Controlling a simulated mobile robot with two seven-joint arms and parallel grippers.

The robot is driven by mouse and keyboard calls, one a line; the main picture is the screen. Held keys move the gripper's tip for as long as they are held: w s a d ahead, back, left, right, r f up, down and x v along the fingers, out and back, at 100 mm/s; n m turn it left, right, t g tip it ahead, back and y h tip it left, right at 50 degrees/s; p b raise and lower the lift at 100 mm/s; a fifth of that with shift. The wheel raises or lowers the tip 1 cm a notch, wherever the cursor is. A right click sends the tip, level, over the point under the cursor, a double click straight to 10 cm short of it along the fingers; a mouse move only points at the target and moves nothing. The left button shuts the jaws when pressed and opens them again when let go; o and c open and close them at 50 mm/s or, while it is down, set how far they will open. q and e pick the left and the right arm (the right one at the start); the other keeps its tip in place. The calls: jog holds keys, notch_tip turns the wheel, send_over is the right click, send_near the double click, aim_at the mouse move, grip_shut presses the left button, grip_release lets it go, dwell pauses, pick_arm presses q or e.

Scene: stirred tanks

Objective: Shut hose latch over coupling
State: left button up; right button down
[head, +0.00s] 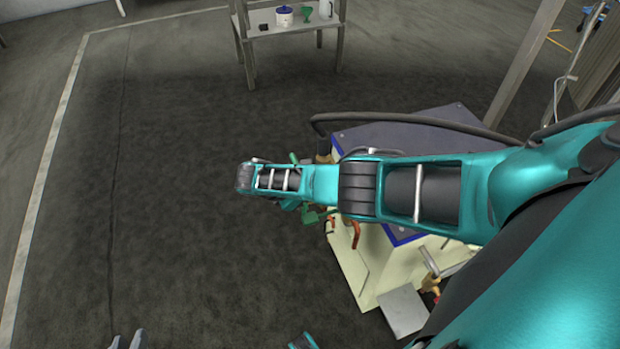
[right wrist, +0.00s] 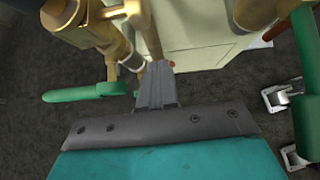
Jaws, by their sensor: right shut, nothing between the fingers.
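Brass pipe fittings with green levers show in the right wrist view. One green lever (right wrist: 85,92) lies at the left below a brass fitting (right wrist: 85,25); another green lever (right wrist: 305,110) hangs at the right below a second brass fitting (right wrist: 255,12). I cannot tell which is the hose latch or whether it is over its coupling. My right gripper (right wrist: 155,72) is shut and empty between the two fittings; my arm hides it in the head view. My left gripper (head: 128,341) is at the head view's bottom edge, fingers apart, away from the fittings.
A pale cream panel (head: 350,262) and a blue-grey top (head: 400,138) lie under and beside my right arm. A grey block (head: 403,310) is near the front. A small table (head: 262,32) stands at the back. The dark floor on the left is clear.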

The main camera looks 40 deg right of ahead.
jog(key=shift+s+d+f, duration=0.1)
jog(key=shift+d+f, duration=0.2)
jog(key=shift+f, duration=0.1)
jog(key=shift+d+f, duration=0.15)
dwell(1.1)
jog(key=p+v, duration=0.4)
jog(key=v, duration=0.9)
jog(key=shift+f, duration=0.15)
